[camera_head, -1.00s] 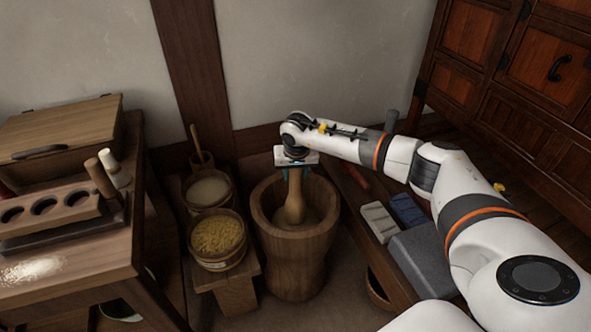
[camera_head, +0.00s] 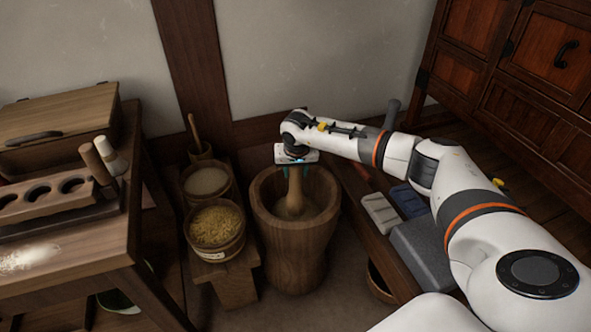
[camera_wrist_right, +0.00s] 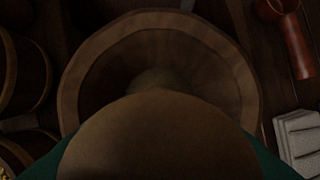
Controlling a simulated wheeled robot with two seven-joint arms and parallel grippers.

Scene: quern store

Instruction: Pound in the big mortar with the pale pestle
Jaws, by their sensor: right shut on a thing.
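The big mortar (camera_head: 295,250) is a tall, dark wooden vessel standing on the floor near the wall. The pale pestle (camera_head: 294,192) is tan wood and stands nearly upright in its bowl. My right gripper (camera_head: 293,170) is shut on the upper part of the pestle, above the rim. In the right wrist view the pestle's rounded top (camera_wrist_right: 160,138) fills the lower middle, with the mortar's rim (camera_wrist_right: 160,22) around it. The pestle's lower end is hidden inside the bowl, so I cannot tell whether it touches the bottom. My left gripper is out of view.
Two wooden tubs, one with yellow grain (camera_head: 216,227), stand on a low bench (camera_head: 238,270) close left of the mortar. A table (camera_head: 80,245) with a holed rack (camera_head: 50,198) is further left. A low shelf with grey blocks (camera_head: 428,252) is close right.

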